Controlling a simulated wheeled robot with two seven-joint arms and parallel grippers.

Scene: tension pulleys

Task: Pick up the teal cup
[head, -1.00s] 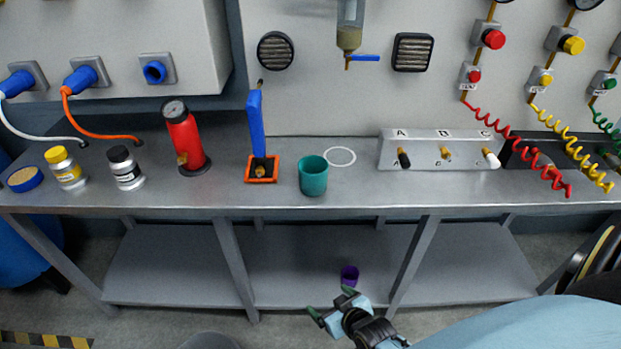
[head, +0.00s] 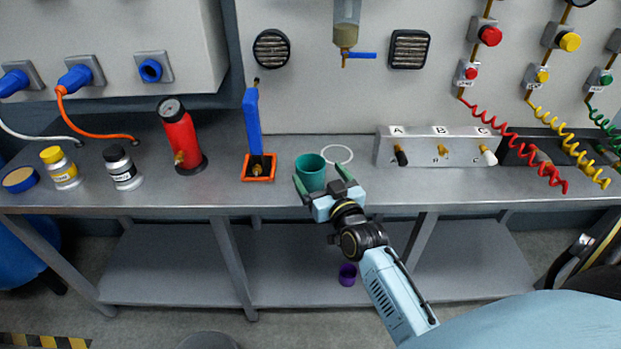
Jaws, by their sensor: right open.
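The teal cup (head: 311,171) stands upright on the metal bench near its front edge, to the right of the orange tray. My right gripper (head: 321,181) is open at the cup, one finger at the cup's left side and the other at its right. The gripper's body hides the cup's lower front. I cannot tell whether the fingers touch the cup. My left gripper is not in view.
An orange tray (head: 272,178) with a blue-handled tool (head: 252,125) stands left of the cup. A white ring mark (head: 345,149) lies behind it. A panel marked A, B, C (head: 431,147) is to the right. A purple cup (head: 347,274) is below the bench top.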

